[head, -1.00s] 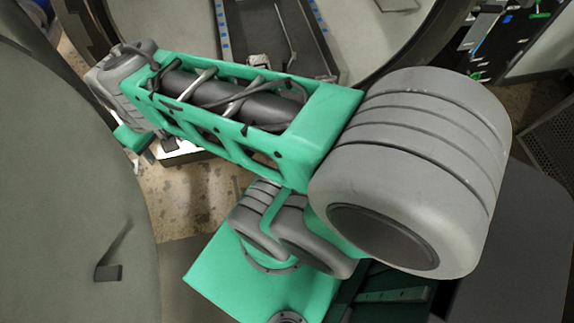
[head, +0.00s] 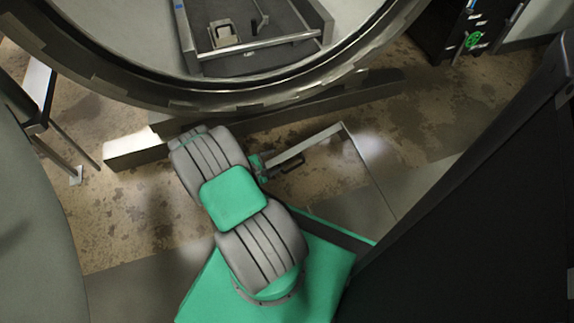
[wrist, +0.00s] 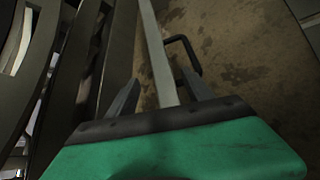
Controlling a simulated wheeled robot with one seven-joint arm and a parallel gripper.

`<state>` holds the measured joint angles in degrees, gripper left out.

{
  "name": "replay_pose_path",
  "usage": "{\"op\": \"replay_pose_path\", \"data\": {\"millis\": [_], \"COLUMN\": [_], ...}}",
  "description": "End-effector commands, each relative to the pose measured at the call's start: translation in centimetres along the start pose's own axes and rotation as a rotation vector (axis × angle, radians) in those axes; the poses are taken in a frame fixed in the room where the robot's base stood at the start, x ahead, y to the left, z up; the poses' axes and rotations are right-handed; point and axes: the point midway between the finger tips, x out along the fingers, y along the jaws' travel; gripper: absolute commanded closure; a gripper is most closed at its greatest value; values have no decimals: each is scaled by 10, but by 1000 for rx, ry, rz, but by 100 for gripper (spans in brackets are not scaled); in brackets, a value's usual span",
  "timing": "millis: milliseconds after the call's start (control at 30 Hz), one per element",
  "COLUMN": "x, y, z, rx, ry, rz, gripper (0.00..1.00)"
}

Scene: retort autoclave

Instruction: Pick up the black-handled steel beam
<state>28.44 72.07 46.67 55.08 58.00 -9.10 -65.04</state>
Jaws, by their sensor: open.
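The steel beam (head: 316,143) is a pale narrow bar low over the floor in front of the round vessel, reaching right from my gripper in the head view. Its black handle (head: 291,166) sticks out from its near side. In the wrist view the beam (wrist: 156,50) runs lengthwise up the picture, and the black handle (wrist: 189,52) loops out on its right. My gripper (head: 262,168) is at the beam's left end. In the wrist view my gripper (wrist: 160,92) is open with the beam between its fingers. Contact cannot be told.
The round vessel's rim (head: 215,103) spans the top, with a dark rack (head: 255,62) inside. A long bar (head: 135,150) lies below it. A large dark panel (head: 480,210) stands at the right. Stained floor (head: 120,215) is open at left.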

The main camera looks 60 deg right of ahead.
Motion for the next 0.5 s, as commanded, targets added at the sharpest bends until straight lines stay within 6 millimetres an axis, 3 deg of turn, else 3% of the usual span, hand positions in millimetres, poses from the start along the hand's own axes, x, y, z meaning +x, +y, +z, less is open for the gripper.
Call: {"op": "replay_pose_path", "data": {"millis": [500], "x": [77], "y": [-5], "z": [2], "rx": [-4], "ry": [-5], "rz": [1], "gripper": [40]}}
